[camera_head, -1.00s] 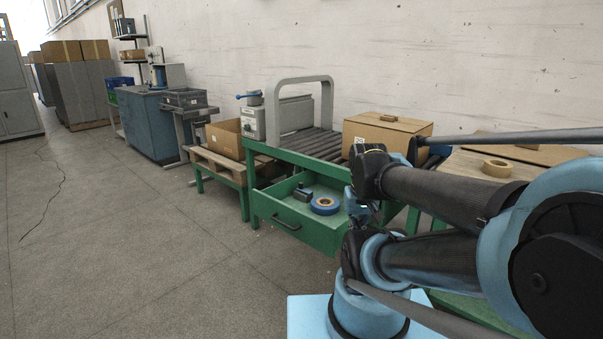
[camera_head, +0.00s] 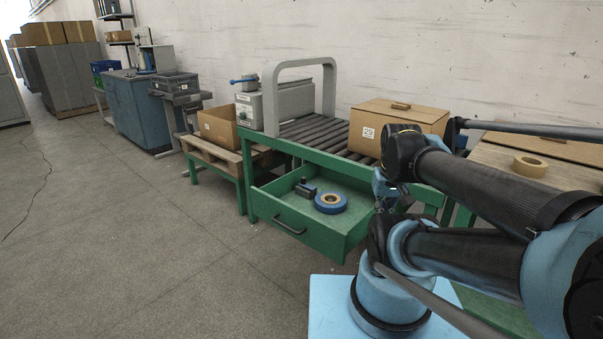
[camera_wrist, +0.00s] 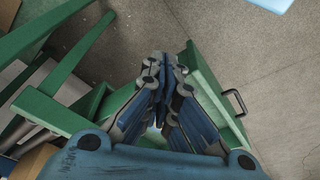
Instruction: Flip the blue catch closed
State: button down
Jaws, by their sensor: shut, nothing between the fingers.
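A blue lever-like part (camera_head: 243,80) sits on top of a small grey machine (camera_head: 250,110) at the left end of the roller conveyor. I cannot tell for sure whether this is the blue catch, or how it is set. Another grey and blue machine (camera_head: 155,58) stands far back at the left, too small to make out a catch. My gripper (camera_wrist: 166,58) is shut and empty in the wrist view, above the green drawer (camera_wrist: 205,85). In the head view it is mostly hidden by my arm, near the drawer's right side, well apart from the blue lever.
The green drawer (camera_head: 284,218) stands open below the conveyor (camera_head: 316,133), with blue tape (camera_head: 330,202) and a small dark object inside. A grey arch (camera_head: 268,98) spans the rollers. A cardboard box (camera_head: 400,112) sits at right. The floor (camera_head: 130,230) at left is clear.

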jog(key=w+a+r+n+t+y, duration=0.1)
jog(key=w+a+r, duration=0.15)
jog(key=w, duration=0.65)
jog(key=w+a+r+n, duration=0.1)
jog(key=w+a+n, duration=0.15)
jog(key=w, duration=0.55)
jog(key=w+a+r+t+y, duration=0.1)
jog(key=w+a, duration=0.3)
jog(key=w, duration=0.5)
jog(key=w+a+f+n+y, duration=0.1)
jog(key=w+a+f, duration=0.2)
jog(key=w, duration=0.4)
jog(key=w+a+f+n+t, duration=0.1)
jog(key=w+a+f, duration=0.3)
jog(key=w, duration=0.3)
jog(key=w+a+f+n+y, duration=0.1)
jog(key=w+a+f, duration=0.2)
jog(key=w+a, duration=0.3)
jog(key=shift+w+f+t+y, duration=0.3)
jog(key=shift+w+t, duration=0.1)
jog(key=shift+w, duration=0.45)
jog(key=shift+n, duration=0.25)
jog(key=shift+x, duration=4.95)
